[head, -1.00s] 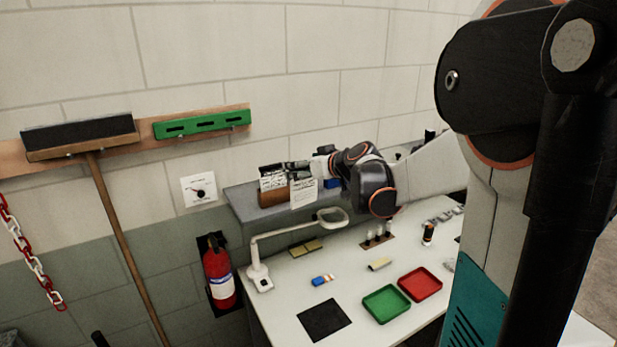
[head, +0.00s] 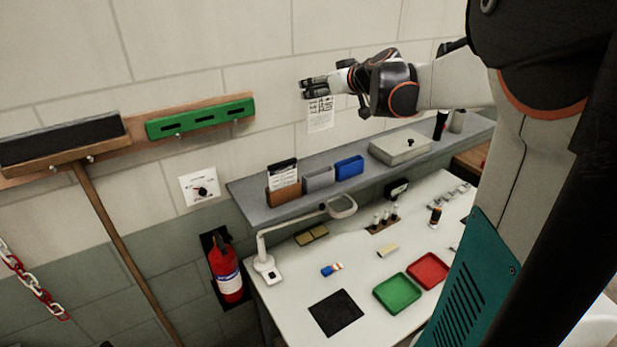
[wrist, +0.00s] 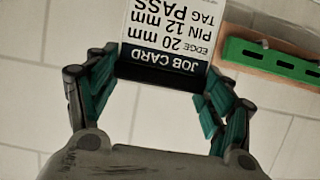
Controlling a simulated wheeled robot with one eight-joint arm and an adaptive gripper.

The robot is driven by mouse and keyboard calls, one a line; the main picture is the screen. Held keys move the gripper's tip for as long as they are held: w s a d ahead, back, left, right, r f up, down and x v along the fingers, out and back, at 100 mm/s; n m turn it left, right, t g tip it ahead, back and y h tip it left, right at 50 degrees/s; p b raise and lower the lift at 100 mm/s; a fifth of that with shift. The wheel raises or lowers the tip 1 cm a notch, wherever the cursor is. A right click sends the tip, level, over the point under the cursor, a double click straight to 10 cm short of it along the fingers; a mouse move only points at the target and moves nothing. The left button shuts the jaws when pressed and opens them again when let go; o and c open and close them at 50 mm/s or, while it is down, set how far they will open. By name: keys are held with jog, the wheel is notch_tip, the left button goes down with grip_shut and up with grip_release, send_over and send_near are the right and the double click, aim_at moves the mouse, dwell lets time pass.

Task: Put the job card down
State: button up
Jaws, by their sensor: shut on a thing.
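The job card (head: 320,113) is a white printed sheet hanging below my gripper (head: 314,88), in front of the wall above the shelf. In the wrist view the job card (wrist: 168,38) appears upside down, with "JOB CARD" on a black band, between the fingers of my gripper (wrist: 160,85). My gripper is shut on the card. A brown card holder (head: 283,194) stands on the grey shelf (head: 251,208) at its left end, with another dark-topped printed sheet (head: 283,173) in it.
A grey bin (head: 318,179), a blue bin (head: 349,167) and a grey lidded box (head: 400,148) stand on the shelf. Below, the white bench (head: 290,280) holds a lamp (head: 266,265), a black mat (head: 336,313), a green tray (head: 397,293) and a red tray (head: 428,270).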

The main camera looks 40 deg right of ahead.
jog(key=shift+w+f, duration=0.1)
jog(key=shift+w, duration=0.15)
notch_tip(320, 180, down, 20)
dwell(0.4)
jog(key=shift+b, duration=0.4)
jog(key=o, duration=1)
jog(key=shift+c, duration=0.2)
jog(key=shift+o, duration=0.5)
jog(key=v, duration=1.2)
